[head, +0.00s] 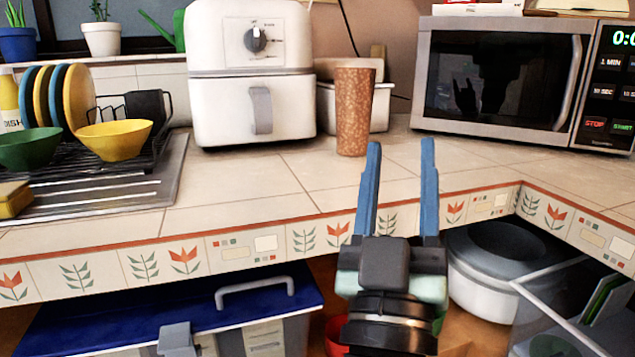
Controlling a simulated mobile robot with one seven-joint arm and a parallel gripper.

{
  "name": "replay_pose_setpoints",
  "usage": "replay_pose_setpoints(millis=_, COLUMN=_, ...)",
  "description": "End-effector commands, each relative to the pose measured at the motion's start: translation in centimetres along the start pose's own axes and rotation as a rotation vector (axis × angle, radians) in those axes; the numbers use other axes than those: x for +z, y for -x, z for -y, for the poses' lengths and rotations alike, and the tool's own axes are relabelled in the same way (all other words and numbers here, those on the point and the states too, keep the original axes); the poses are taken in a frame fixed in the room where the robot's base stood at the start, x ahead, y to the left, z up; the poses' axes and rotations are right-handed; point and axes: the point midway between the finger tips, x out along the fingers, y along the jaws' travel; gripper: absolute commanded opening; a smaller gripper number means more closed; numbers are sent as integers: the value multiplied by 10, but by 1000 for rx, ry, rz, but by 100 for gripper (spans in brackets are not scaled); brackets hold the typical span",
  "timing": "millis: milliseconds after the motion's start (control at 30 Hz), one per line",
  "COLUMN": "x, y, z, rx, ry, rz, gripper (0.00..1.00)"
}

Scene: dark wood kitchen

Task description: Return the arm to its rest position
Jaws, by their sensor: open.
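My gripper (400,190) is in the lower middle of the head view. Its two blue fingers point up and stand apart, with nothing between them. It is in front of the tiled counter's edge, and its fingertips overlap the counter top in the picture. A brown speckled cup (355,112) stands upright on the counter, just beyond and left of the fingertips. I cannot tell the exact gap between them.
The tiled counter (270,190) holds a white air fryer (250,75), a microwave (500,80) at right and a dish rack (150,150) with bowls at left. Below are a blue-lidded box (130,310) and a white pot (490,285).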

Motion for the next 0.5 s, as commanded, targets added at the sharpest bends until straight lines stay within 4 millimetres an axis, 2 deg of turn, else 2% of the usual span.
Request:
replay_pose_setpoints(millis=33, x=-49, y=-17, z=-4, rx=-5, ry=-78, rz=-41, gripper=48)
replay_pose_setpoints(millis=133, x=-125, y=-30, z=-5, rx=-47, ry=-237, rz=-96, gripper=48)
replay_pose_setpoints(millis=200, x=-179, y=-32, z=-5, rx=-96, ry=-342, rz=-139, gripper=48)
replay_pose_setpoints(millis=267, x=-225, y=-28, z=-4, rx=-148, ry=-423, rz=-176, gripper=48)
replay_pose_setpoints(millis=333, x=-238, y=-48, z=-8, rx=-149, ry=-422, rz=-153, gripper=48)
replay_pose_setpoints(millis=500, x=-276, y=-82, z=-18, rx=-147, ry=-418, rz=-151, gripper=48)
